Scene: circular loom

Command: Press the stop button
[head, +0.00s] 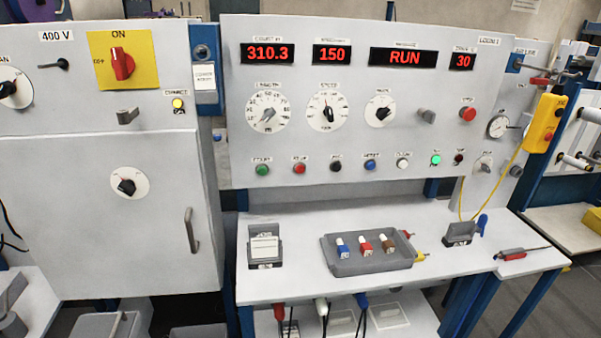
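The loom control panel (345,140) faces me, with a row of small buttons along its lower part. A small red button (299,169) is in that row, just right of a green button (262,170); its label is too small to read for certain. A larger red mushroom button (467,115) is higher on the right side of the panel, its label also unclear. A display (404,57) reads RUN. Nothing covers either red button. My gripper is not in view.
Black (336,165), blue (370,164) and white (403,163) buttons and a lit green lamp (436,160) continue the row. A white table (300,288) with a grey tray (372,266) juts out below. A yellow pendant (545,122) hangs at right. A grey cabinet (90,215) stands left.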

